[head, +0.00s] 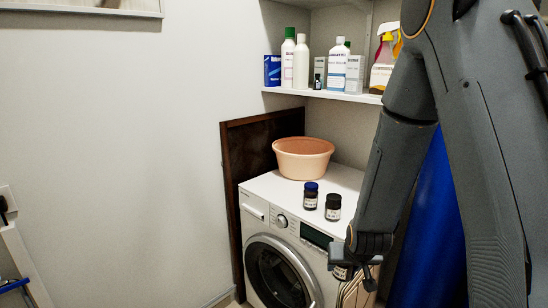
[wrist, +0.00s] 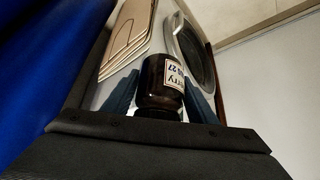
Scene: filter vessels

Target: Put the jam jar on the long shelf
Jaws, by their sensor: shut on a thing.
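The jam jar (wrist: 158,86) is dark with a white label, on which "rry" and "27" can be read. In the wrist view it sits between the two bluish fingers of my gripper (wrist: 161,98), which is shut on it. In the head view my gripper (head: 356,262) is low, in front of the washing machine's right front corner, and the jar (head: 343,272) is partly hidden by it. A long white shelf (head: 322,95) is on the back wall, well above the gripper; its right end is hidden by my arm.
A blue-lidded jar (head: 310,195) and a black-lidded jar (head: 333,207) stand on the white washing machine (head: 262,188), with a peach basin (head: 303,158) behind. Several bottles and boxes (head: 301,62) crowd the shelf. A blue object (head: 428,230) stands right, behind my arm.

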